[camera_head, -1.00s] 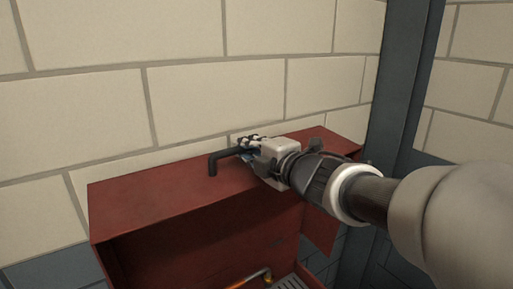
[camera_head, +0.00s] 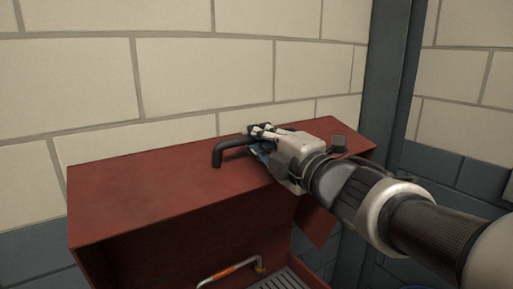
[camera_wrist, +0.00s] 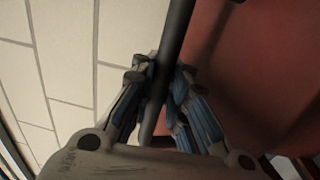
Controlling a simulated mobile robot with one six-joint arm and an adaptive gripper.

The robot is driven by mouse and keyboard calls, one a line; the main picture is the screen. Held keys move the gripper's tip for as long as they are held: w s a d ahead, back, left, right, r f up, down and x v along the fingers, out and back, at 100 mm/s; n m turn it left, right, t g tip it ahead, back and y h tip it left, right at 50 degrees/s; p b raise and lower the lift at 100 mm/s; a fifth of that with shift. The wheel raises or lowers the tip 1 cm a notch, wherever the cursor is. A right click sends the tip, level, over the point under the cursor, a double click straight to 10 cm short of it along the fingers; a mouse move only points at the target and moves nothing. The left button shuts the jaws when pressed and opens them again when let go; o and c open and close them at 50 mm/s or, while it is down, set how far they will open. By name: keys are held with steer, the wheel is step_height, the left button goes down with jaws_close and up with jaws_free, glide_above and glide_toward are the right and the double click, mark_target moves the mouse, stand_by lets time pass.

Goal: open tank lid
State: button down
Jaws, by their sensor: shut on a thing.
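A red tank with a flat red lid (camera_head: 140,205) stands against the brick wall. A dark bent bar handle (camera_head: 217,156) is fixed on the lid's top. My gripper (camera_head: 262,140) reaches in from the right and is shut on the handle's bar. In the wrist view, the fingers (camera_wrist: 162,95) close on both sides of the dark bar (camera_wrist: 176,35), with the red lid (camera_wrist: 250,70) to the right. The lid is raised over an open front, and the tank's interior shows below it. The handle's far end is hidden behind my gripper.
Inside the open tank are a pipe with an orange part (camera_head: 228,272) and a grey slotted grate (camera_head: 280,281). The cream brick wall (camera_head: 180,80) is close behind the lid. A dark blue-grey post (camera_head: 385,80) stands to the right.

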steer(key=shift+t, duration=0.4)
steer(key=s+d+f+b, duration=0.1)
steer(key=b, duration=0.1)
steer(key=s+d+f+b, duration=0.1)
steer(key=s+b, duration=0.1)
steer(key=shift+d+f, duration=0.1)
steer(key=shift+s+d+y, duration=0.1)
steer(key=shift+s+y, duration=0.15)
steer(key=shift+y, duration=0.05)
steer(key=c, duration=1.6)
jaws_free()
